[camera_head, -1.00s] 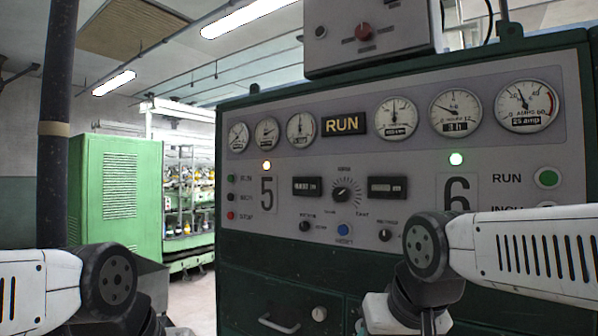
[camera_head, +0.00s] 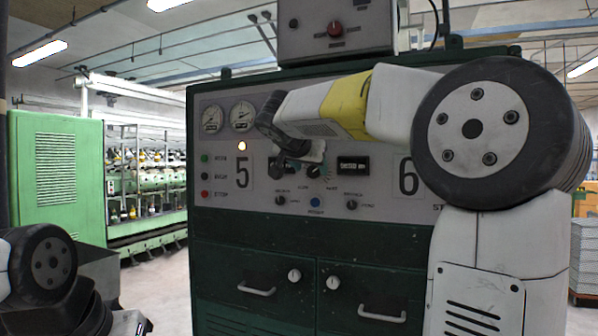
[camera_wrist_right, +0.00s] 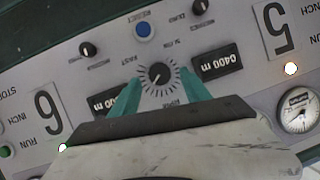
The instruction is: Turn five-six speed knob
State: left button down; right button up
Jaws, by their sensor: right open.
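The five-six speed knob (camera_head: 313,171) is a small black dial on the grey control panel (camera_head: 385,222), between the numbers 5 and 6. In the right wrist view the knob (camera_wrist_right: 160,73) sits inside a ring of marks, with its white pointer line visible. My right gripper (camera_wrist_right: 159,77) is open, with one teal finger on each side of the dial. Whether the fingers touch the knob I cannot tell.
A blue button (camera_head: 316,202) and two smaller black knobs (camera_head: 281,200) lie below the dial. Digital counters (camera_head: 353,164) flank it. Drawers with handles (camera_head: 257,289) are underneath. A green cabinet (camera_head: 60,170) and machine rows stand left, with open floor between.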

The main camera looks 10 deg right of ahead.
aim_at(314, 172)
jog(key=shift+x, duration=1.45)
grip_shut()
